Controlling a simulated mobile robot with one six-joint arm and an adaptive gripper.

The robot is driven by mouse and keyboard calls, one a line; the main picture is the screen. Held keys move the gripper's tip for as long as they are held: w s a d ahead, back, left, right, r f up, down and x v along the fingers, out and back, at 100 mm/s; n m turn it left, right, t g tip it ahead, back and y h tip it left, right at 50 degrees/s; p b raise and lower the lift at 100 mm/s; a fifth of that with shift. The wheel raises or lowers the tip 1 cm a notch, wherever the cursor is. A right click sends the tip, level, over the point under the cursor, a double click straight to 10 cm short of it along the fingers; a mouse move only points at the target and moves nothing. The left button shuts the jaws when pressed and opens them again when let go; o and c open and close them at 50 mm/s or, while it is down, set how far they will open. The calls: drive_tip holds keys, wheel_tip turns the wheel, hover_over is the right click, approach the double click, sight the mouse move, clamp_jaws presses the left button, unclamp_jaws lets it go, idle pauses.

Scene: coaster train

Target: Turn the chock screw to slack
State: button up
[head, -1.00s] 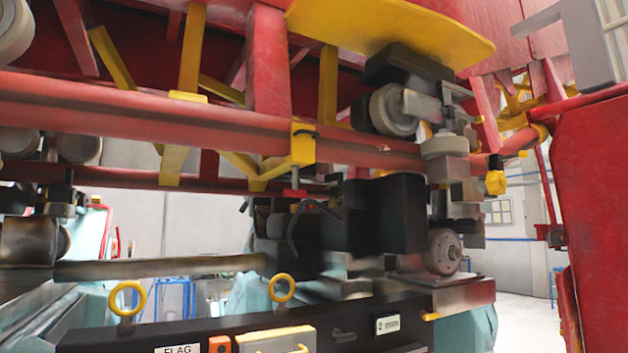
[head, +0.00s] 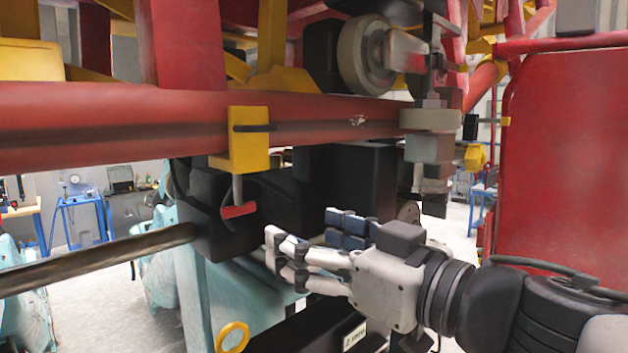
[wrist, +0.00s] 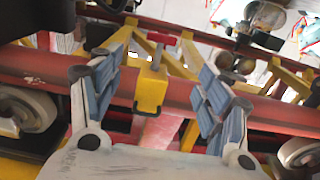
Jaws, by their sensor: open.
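The yellow chock (head: 249,140) is clamped on the red rail in the head view. Its screw hangs below on a thin grey stem and ends in a red cross-handle (head: 238,211). My gripper (head: 303,228) is open, just right of the handle and slightly lower, with its fingers pointing left toward it. In the wrist view the chock (wrist: 150,92) and the red handle (wrist: 161,38) appear between the two spread fingers (wrist: 158,68). I see no finger touching the handle; the exact depth gap cannot be told.
The red rail (head: 80,125) runs across above my gripper. Black housings (head: 345,185) sit close behind the handle. A dark shaft (head: 95,258) lies at lower left, and a yellow ring (head: 232,337) is below. A red panel (head: 570,160) stands at right.

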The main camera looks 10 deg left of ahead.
sight(241, 210)
drive_tip(key=b+x, duration=0.2)
drive_tip(key=x, duration=1.5)
drive_tip(key=shift+s+a, duration=0.1)
drive_tip(key=shift+a, duration=0.05)
drive_tip(key=shift+c, duration=0.4)
drive_tip(key=c, duration=1)
